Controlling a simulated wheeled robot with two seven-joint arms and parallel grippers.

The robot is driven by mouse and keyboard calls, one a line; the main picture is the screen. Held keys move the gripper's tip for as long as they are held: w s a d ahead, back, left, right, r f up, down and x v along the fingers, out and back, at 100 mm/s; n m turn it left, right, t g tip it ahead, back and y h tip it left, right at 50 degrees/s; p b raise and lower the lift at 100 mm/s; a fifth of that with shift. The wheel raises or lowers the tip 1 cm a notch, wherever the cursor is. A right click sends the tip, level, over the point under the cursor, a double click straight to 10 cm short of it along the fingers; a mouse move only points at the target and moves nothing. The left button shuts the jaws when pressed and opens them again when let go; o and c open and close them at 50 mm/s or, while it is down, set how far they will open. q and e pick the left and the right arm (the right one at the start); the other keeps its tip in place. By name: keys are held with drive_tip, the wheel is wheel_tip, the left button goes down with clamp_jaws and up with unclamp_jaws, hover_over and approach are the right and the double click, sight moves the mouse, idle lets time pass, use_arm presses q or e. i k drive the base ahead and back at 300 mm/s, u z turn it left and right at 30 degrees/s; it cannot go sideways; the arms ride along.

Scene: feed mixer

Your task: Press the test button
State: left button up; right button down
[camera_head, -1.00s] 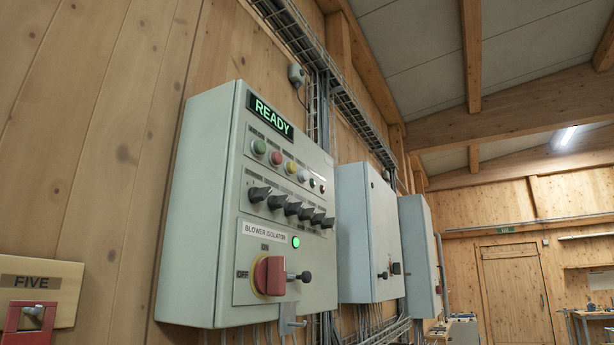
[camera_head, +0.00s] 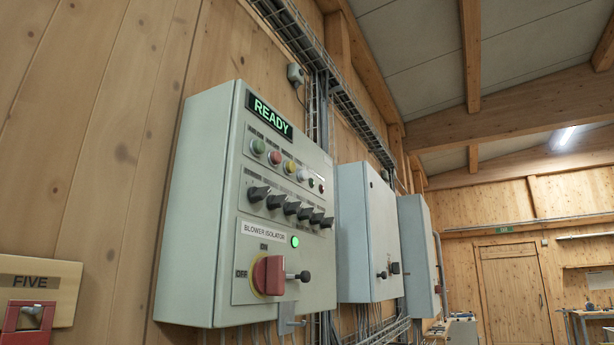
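A grey control box (camera_head: 200,200) hangs on the wooden wall, with a lit READY display (camera_head: 270,114) at its top. Below the display is a row of small round buttons or lamps: green (camera_head: 258,147), red (camera_head: 275,158), yellow (camera_head: 289,166), white (camera_head: 302,174) and smaller ones at the right. Their labels are too small to read, so I cannot tell which is the test button. Under them is a row of black selector knobs (camera_head: 291,208). A red rotary switch (camera_head: 270,275) sits under the BLOWER ISOLATOR label, beside a lit green lamp (camera_head: 295,241). Neither gripper is in view.
Two more grey cabinets (camera_head: 366,230) stand farther along the wall. A FIVE plate (camera_head: 36,281) with a red holder (camera_head: 27,318) is at the lower left. Cable trays run above and below. Open room lies to the right, toward a wooden door (camera_head: 514,290).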

sight(303, 175)
drive_tip(key=z, duration=1.45)
drive_tip(key=i, duration=0.9)
drive_tip(key=u, duration=2)
